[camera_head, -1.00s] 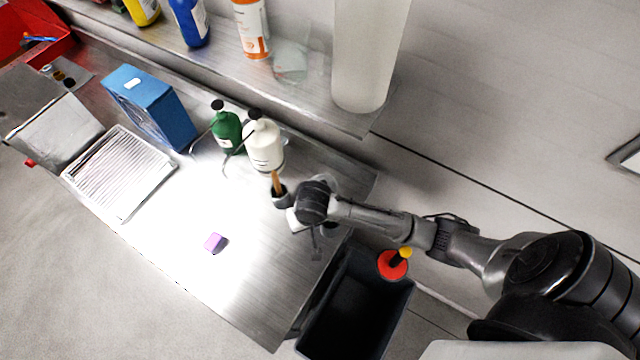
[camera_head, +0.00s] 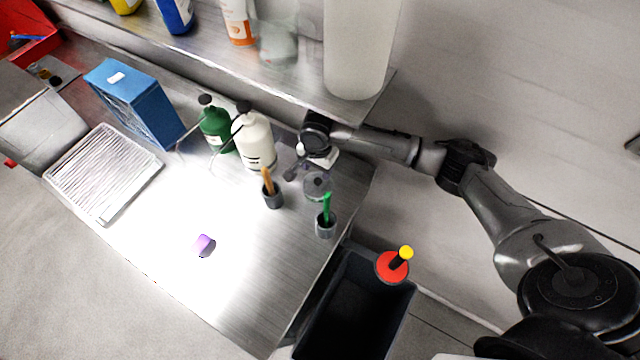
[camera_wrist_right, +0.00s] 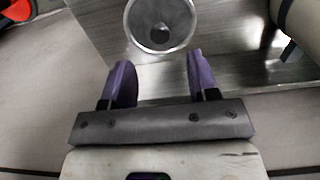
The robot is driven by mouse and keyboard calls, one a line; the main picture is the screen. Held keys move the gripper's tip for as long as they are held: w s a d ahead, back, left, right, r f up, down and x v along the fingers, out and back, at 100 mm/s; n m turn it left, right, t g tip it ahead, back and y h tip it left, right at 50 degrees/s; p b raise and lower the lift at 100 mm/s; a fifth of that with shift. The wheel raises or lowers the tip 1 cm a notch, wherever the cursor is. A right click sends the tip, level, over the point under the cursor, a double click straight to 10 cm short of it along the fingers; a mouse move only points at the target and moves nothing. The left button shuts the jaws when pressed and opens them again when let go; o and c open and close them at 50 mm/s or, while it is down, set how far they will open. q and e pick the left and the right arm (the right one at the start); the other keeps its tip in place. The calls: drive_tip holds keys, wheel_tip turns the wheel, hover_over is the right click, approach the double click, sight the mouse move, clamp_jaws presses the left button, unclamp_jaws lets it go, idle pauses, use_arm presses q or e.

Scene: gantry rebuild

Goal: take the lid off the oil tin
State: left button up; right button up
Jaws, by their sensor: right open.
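The oil tin (camera_head: 317,186) appears to be the small round grey container near the right end of the steel bench. In the right wrist view its round lid (camera_wrist_right: 160,24) has a dark knob in the middle and sits just beyond my fingertips, cut by the top edge. My right gripper (camera_head: 300,164) is behind the tin, near the white bottle. In its wrist view the two purple-padded fingers (camera_wrist_right: 159,62) are apart with nothing between them. My left gripper is not in view.
A white pump bottle (camera_head: 256,145) and a green one (camera_head: 216,130) stand left of my gripper. Cups with a wooden-handled tool (camera_head: 272,197) and a green-handled tool (camera_head: 325,225) stand close to the tin. A shelf (camera_head: 300,95) overhangs behind. A dark bin (camera_head: 345,310) is in front right.

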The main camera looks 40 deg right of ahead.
sight(318, 180)
drive_tip(key=shift+a+f, duration=0.1)
drive_tip(key=shift+f, duration=3)
drive_tip(key=shift+c, duration=0.3)
drive_tip(key=c, duration=0.9)
